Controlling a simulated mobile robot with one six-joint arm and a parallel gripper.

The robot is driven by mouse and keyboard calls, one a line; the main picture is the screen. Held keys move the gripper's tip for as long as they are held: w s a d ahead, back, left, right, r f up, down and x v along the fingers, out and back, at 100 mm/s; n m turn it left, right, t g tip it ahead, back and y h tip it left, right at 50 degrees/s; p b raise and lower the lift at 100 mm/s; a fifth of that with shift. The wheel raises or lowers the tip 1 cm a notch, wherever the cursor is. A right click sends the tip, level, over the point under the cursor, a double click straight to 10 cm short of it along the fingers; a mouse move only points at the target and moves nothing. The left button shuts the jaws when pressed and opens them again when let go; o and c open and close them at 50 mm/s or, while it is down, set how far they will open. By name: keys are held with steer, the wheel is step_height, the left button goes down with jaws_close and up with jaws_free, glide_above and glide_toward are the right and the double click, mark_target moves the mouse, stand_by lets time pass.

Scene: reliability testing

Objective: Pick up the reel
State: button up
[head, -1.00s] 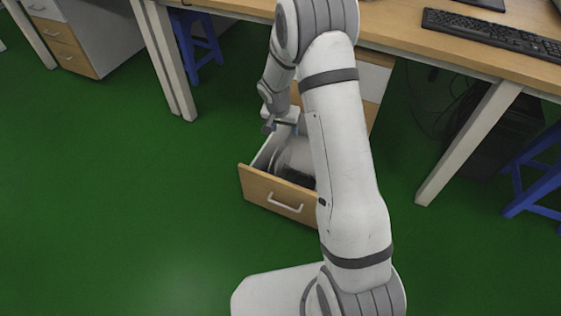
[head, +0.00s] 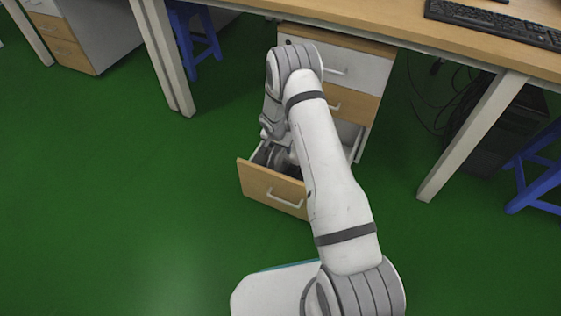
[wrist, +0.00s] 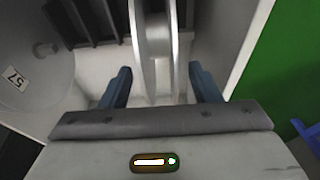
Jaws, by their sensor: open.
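The reel (wrist: 152,40) is pale grey and stands on edge in the wrist view, its rim towards me. My gripper (wrist: 161,88) is open, with one dark blue finger on each side of the reel's lower part. Gaps show between the fingers and the reel, and I see no contact. In the head view my arm hides most of the drawer's inside, so the reel and fingertips are not clear there.
The reel stands in an open wooden-fronted drawer (head: 254,188) of a cabinet (head: 351,73) under the desk. A large round grey thing labelled 57 (wrist: 30,65) lies left of the reel, with a dark slotted thing (wrist: 93,22) behind. Green floor is clear at left.

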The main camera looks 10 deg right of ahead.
steer(key=shift+x, duration=0.9)
steer(key=shift+s, duration=0.1)
jaws_close()
